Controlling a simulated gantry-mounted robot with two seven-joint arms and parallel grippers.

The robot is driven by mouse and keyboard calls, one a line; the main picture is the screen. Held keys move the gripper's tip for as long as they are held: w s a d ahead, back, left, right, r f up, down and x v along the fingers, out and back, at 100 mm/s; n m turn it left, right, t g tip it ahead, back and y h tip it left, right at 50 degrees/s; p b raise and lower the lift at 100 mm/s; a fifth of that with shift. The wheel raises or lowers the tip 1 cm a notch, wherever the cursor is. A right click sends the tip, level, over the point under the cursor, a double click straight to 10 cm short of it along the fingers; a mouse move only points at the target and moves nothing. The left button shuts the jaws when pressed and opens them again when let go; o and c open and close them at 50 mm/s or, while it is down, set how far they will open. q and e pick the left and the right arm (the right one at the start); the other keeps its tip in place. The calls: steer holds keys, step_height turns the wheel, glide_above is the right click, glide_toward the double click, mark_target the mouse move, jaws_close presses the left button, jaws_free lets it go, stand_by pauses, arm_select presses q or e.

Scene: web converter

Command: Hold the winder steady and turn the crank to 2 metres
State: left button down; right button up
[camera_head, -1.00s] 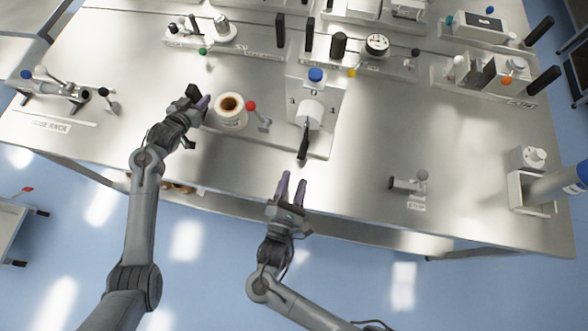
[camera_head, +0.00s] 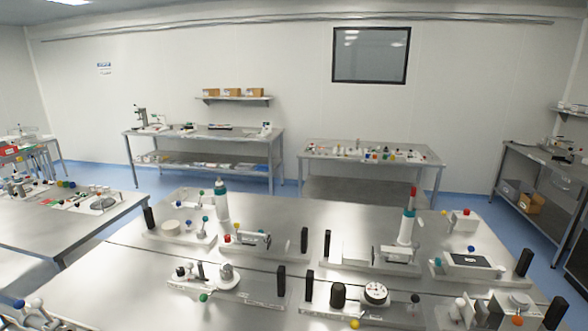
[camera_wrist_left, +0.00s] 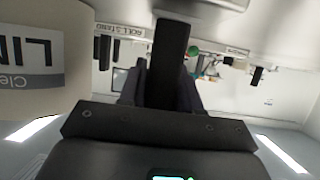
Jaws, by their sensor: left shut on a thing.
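In the left wrist view my left gripper (camera_wrist_left: 160,92) is shut on an upright black handle (camera_wrist_left: 170,50). A large white roll with a printed label (camera_wrist_left: 40,65) stands close by at the left of that view, partly cut off. The winder and its crank are outside the head view, which looks over the back of the bench and the room. My right gripper is in neither current view.
In the left wrist view a "ROLL STAND" label (camera_wrist_left: 122,30) shows behind the handle.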

arm_select(q)
steer(key=shift+s+d+f, duration=0.1)
steer(key=shift+f, duration=0.05)
steer(key=c, duration=0.8)
jaws_free()
arm_select(e)
steer(key=shift+s, duration=0.1)
arm_select(q)
steer(key=shift+o, duration=0.4)
steer(key=shift+r, duration=0.2)
steer(key=v, duration=1.2)
